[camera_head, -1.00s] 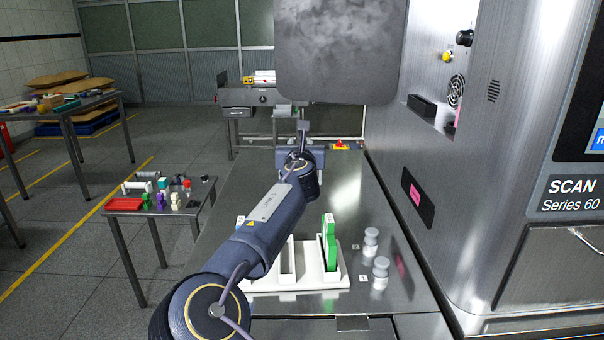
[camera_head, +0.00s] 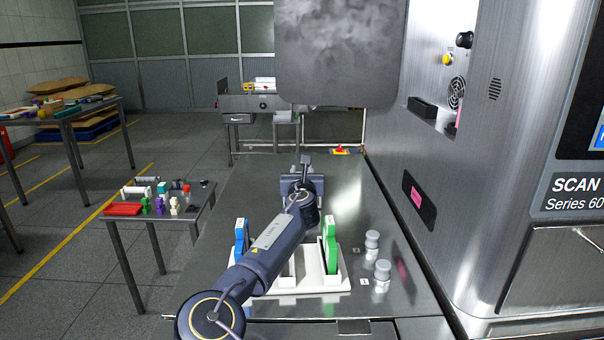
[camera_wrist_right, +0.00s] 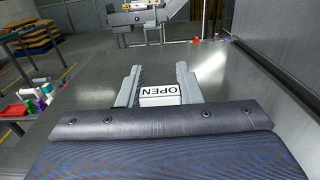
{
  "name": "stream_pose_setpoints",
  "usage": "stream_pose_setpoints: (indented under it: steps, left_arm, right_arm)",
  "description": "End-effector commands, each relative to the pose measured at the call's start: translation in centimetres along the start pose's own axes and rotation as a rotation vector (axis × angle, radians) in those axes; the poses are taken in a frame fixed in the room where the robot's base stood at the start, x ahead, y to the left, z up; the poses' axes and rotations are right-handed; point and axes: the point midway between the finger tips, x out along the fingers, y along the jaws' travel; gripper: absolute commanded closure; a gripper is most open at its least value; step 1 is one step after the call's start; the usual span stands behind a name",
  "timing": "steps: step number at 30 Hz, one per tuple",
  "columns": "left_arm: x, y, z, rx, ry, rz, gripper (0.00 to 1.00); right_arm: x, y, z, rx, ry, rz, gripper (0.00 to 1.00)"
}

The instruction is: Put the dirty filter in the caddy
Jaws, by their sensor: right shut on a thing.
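A white rack, which looks like the caddy (camera_head: 335,288), stands on the steel bench. A green slab (camera_head: 331,245) stands upright in its right slot and a blue slab (camera_head: 241,243) is upright at its left; my arm hides part of the rack. My right gripper (camera_head: 305,166) is beyond the rack, above the bench. I cannot tell which thing is the dirty filter. My left gripper is not in view.
Two capped vials (camera_head: 372,243) stand right of the rack. The scanner cabinet (camera_head: 480,130) walls off the right side. A grey cloudy panel (camera_head: 338,55) hangs at top centre. A small table (camera_head: 120,217) with coloured pieces stands left.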

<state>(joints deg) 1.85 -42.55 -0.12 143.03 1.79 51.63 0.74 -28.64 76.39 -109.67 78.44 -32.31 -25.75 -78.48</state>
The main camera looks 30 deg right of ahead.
Motion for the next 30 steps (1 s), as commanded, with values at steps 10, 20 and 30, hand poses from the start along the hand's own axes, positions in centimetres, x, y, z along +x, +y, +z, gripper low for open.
stream_pose_setpoints:
  steps: [10,20,30]
  left_arm:
    - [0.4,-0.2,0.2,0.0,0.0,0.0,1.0]
    - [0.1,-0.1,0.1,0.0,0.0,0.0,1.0]
    - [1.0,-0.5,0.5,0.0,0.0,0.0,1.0]
  right_arm:
    - [0.0,0.1,-0.4,0.0,0.0,0.001,0.48]
    - [0.0,0.1,-0.1,0.0,0.0,0.0,0.46]
    - [-4.8,0.1,-0.1,0.002,0.0,0.002,0.46]
